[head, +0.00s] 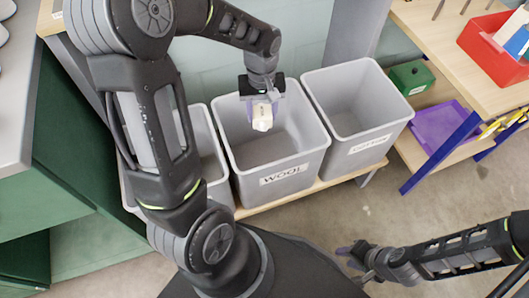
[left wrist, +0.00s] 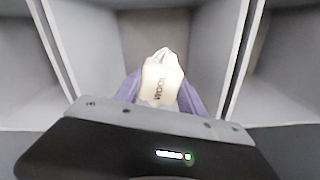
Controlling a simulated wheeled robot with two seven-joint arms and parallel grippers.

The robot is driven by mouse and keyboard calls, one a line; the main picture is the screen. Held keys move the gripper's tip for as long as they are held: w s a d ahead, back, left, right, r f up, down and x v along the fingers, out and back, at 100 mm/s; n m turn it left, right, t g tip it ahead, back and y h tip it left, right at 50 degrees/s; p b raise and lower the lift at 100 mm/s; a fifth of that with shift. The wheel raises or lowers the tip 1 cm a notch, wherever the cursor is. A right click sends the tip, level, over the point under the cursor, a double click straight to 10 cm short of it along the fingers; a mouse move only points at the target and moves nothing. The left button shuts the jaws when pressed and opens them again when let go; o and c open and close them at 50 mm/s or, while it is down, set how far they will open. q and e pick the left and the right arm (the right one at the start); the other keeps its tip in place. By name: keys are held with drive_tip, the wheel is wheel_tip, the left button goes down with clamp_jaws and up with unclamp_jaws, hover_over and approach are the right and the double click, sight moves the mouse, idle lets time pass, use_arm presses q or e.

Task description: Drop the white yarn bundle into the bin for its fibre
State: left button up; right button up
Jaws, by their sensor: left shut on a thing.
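The white yarn bundle (head: 262,117) is held by my left gripper (head: 261,107) over the middle grey bin (head: 277,178), which is labelled WOOL. In the left wrist view the bundle (left wrist: 161,79) sits between the purple fingers (left wrist: 158,94), with dark lettering on its band that I cannot read surely. The bin's interior (left wrist: 205,30) shows around it. My left gripper is shut on the bundle. My right gripper (head: 352,254) is low at the right, over the floor, away from the bins; its finger gap is not clear.
A grey bin with a label too small to read (head: 370,143) stands at the right. Another grey bin (head: 209,158) stands at the left, partly hidden by my left arm. A red bin (head: 492,48), a green box (head: 411,77) and a purple tray (head: 441,128) are further right.

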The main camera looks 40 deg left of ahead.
use_arm(q)
drive_tip(key=o, duration=1.4)
wheel_tip(320, 180, up, 8)
drive_tip(key=shift+f+p, duration=0.15)
drive_tip(key=shift+p, duration=1)
drive_tip(key=shift+d, duration=0.1)
